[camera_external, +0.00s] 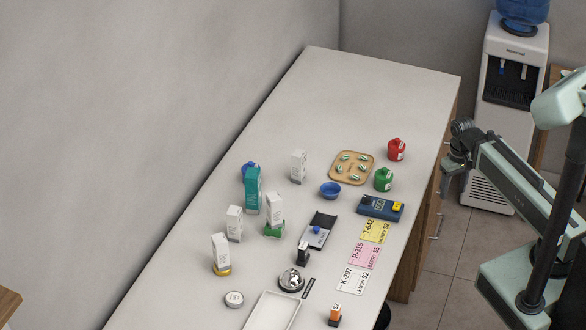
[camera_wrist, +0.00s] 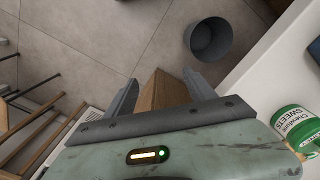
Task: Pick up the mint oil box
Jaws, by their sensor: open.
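Several upright boxes stand on the counter (camera_external: 350,85) in the outside view: a tall teal box (camera_external: 253,190), a white box (camera_external: 298,166) behind it, a white box (camera_external: 273,206) over a green base, a white box (camera_external: 234,223) and a white box (camera_external: 221,249) over a yellow base. Their print is too small to read, so I cannot tell which is the mint oil box. My gripper (camera_external: 452,168) is off the counter's right side, well apart from the boxes. In the wrist view my gripper (camera_wrist: 163,90) is open and empty, above the floor; no box shows there.
A green jar (camera_wrist: 295,125) is at the wrist view's right, on the counter. A grey bin (camera_wrist: 208,40) stands on the floor.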

